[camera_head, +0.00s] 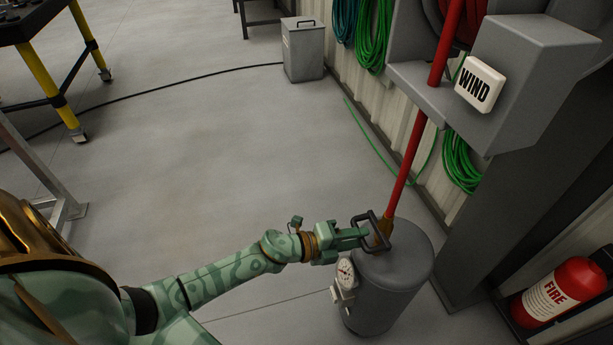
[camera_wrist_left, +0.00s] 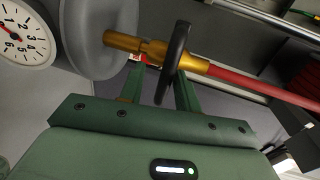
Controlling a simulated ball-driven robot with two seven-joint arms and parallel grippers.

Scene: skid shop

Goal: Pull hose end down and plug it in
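A red hose (camera_head: 406,166) runs straight down from the wall unit to the top of a grey tank (camera_head: 402,292). Its brass end (camera_head: 383,236) carries a black loop handle (camera_head: 358,221). My left gripper (camera_head: 364,236) is at the handle, shut on it above the tank. In the left wrist view the black handle (camera_wrist_left: 174,58) stands between the green fingers (camera_wrist_left: 160,88). The brass end (camera_wrist_left: 126,42) meets the grey tank (camera_wrist_left: 100,20) there; how deep it sits is hidden. A gauge (camera_head: 345,270) is on the tank's side. My right gripper is out of view.
A grey box (camera_head: 530,75) with a WIND button (camera_head: 480,84) is on the wall unit at the upper right. Green hoses (camera_head: 460,160) hang behind. A fire extinguisher (camera_head: 558,292) stands at the lower right. The floor left of the tank is open.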

